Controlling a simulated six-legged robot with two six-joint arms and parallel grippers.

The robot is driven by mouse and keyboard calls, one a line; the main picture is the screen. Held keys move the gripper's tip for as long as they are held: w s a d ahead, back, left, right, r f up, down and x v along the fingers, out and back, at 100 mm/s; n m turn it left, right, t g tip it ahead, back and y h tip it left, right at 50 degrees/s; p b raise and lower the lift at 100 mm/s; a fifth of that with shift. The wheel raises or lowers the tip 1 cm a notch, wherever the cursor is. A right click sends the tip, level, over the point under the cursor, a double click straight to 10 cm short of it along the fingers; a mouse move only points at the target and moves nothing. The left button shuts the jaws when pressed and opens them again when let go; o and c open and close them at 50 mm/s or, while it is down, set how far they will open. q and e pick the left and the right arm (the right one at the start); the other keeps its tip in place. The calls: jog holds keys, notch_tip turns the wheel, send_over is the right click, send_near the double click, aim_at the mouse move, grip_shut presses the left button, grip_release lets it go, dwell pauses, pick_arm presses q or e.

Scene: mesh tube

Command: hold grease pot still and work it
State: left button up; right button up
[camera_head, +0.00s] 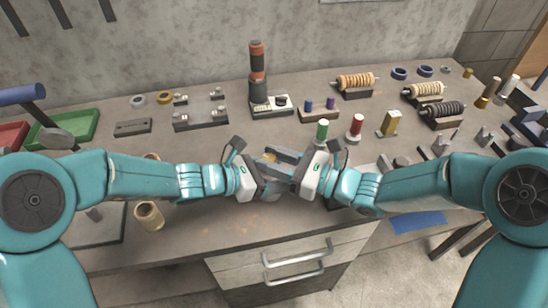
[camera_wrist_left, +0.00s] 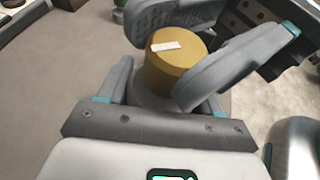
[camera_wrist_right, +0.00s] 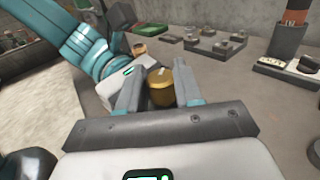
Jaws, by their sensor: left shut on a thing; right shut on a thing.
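The grease pot (camera_wrist_left: 175,65) is a short mustard-yellow cylinder with a small pale mark on its top. In the camera_head view my left gripper (camera_head: 262,176) and right gripper (camera_head: 292,175) meet above the front of the bench, and hide most of the pot. In the left wrist view the pot sits between my left fingers. In the right wrist view the pot (camera_wrist_right: 160,86) stands between my right fingers, its lid and side showing. Both grippers are shut on it from opposite sides. The exact contact spots are hidden.
A green tray (camera_head: 82,126) lies far left. A tan roll (camera_head: 149,216) stands at the left front. Drawers (camera_head: 295,265) sit under the bench edge.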

jog(key=o, duration=0.7)
jog(key=shift+o, duration=0.2)
